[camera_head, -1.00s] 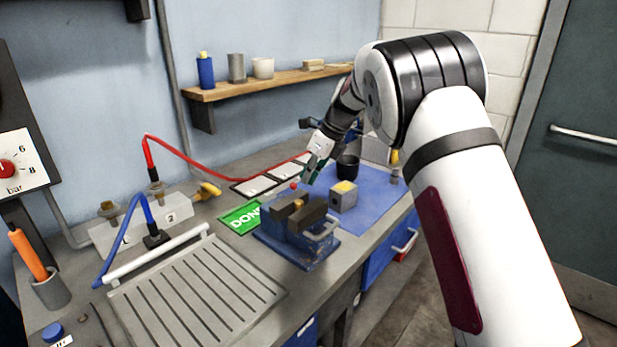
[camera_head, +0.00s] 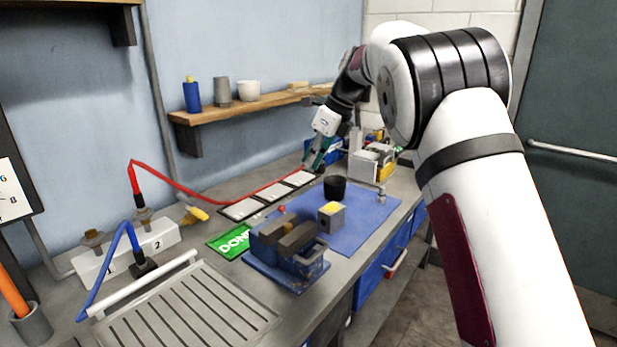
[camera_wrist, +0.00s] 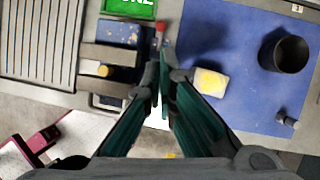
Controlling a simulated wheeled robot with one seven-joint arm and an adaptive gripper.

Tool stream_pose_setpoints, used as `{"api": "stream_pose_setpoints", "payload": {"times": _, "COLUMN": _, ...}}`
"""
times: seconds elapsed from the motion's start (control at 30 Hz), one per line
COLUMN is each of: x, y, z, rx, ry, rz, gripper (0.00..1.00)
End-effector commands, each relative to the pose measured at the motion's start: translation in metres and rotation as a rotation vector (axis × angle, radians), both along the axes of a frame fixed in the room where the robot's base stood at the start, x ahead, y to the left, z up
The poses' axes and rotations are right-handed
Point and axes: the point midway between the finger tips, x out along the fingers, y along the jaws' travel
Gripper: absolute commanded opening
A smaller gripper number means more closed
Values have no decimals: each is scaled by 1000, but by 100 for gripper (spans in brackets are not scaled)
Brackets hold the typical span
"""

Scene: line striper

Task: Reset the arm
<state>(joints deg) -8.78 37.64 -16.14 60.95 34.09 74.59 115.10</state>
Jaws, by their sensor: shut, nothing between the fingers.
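My arm reaches from the right side of the head view over the bench, bent at the elbow. My gripper (camera_head: 318,160) hangs over the back of the bench, near the white framed plates (camera_head: 298,179). In the wrist view my gripper (camera_wrist: 160,95) shows its green-sided fingers close together at the tips, with nothing held between them.
A blue vise (camera_head: 287,258), a grey block with a yellow top (camera_head: 331,217) and a black cup (camera_head: 334,188) stand on or by the blue mat (camera_head: 372,215). A red hose (camera_head: 185,188) arcs behind. A shelf (camera_head: 255,104) juts from the wall. A green DONE sign (camera_head: 232,241) lies flat.

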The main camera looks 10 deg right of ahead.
Motion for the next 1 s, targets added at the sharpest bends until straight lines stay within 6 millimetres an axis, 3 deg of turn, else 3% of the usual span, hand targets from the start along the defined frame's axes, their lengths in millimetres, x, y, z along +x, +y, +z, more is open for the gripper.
{"api": "stream_pose_setpoints", "payload": {"times": 0.17, "x": 0, "y": -1, "z": 10, "rx": 0, "ry": 0, "rz": 0, "gripper": 0}}
{"api": "stream_pose_setpoints", "payload": {"times": 0.5, "x": 0, "y": -1, "z": 12, "rx": 0, "ry": -1, "rz": 2, "gripper": 0}}
{"api": "stream_pose_setpoints", "payload": {"times": 0.63, "x": -11, "y": -7, "z": 22, "rx": -12, "ry": -26, "rz": 40, "gripper": 0}}
{"api": "stream_pose_setpoints", "payload": {"times": 0.77, "x": -41, "y": -20, "z": 45, "rx": -55, "ry": -94, "rz": 162, "gripper": 0}}
{"api": "stream_pose_setpoints", "payload": {"times": 1.0, "x": -130, "y": -46, "z": 80, "rx": -186, "ry": -252, "rz": 506, "gripper": 0}}
